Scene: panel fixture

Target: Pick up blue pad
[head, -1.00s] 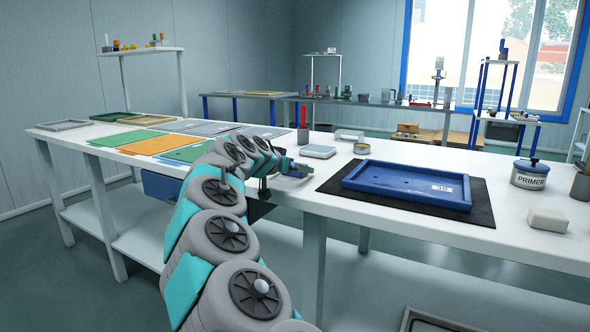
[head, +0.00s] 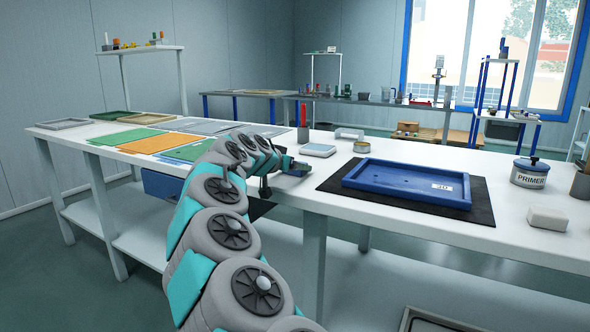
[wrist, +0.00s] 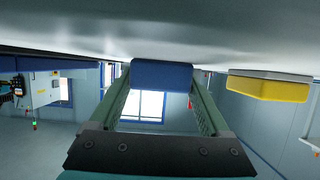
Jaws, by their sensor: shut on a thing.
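The blue pad (wrist: 161,74) is a plain blue block in the wrist view, between the tips of my two fingers. My gripper (wrist: 161,88) is shut on it, one finger along each side. The pad is close to the pale table surface at the top of that view; I cannot tell whether they touch. In the head view my gripper (head: 297,168) is low over the white table's front edge, left of the black mat. The pad is not clearly visible there, mostly hidden by my gripper.
A yellow block with a pale layer (wrist: 268,88) is to the right in the wrist view. In the head view a blue tray (head: 400,182) lies on the black mat (head: 482,205). A pale-topped pad (head: 318,150) and a dark cup (head: 303,134) stand just behind my gripper.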

